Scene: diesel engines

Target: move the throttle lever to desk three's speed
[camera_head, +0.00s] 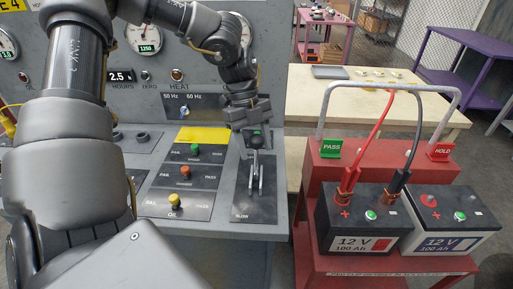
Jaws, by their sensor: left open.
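The throttle lever (255,167) stands in its slotted dark plate (255,207) on the sloping grey console; the plate's near end is marked SLOW. The far part of the slot is hidden behind the gripper. My right gripper is out of view.
Left of the lever lie a yellow label (203,135) and a panel of PASS/FAIL switches with green, red and yellow knobs (175,201). A 50/60 Hz selector (184,110) is behind. A red cart (311,170) with two 12 V batteries (362,242) stands close right.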

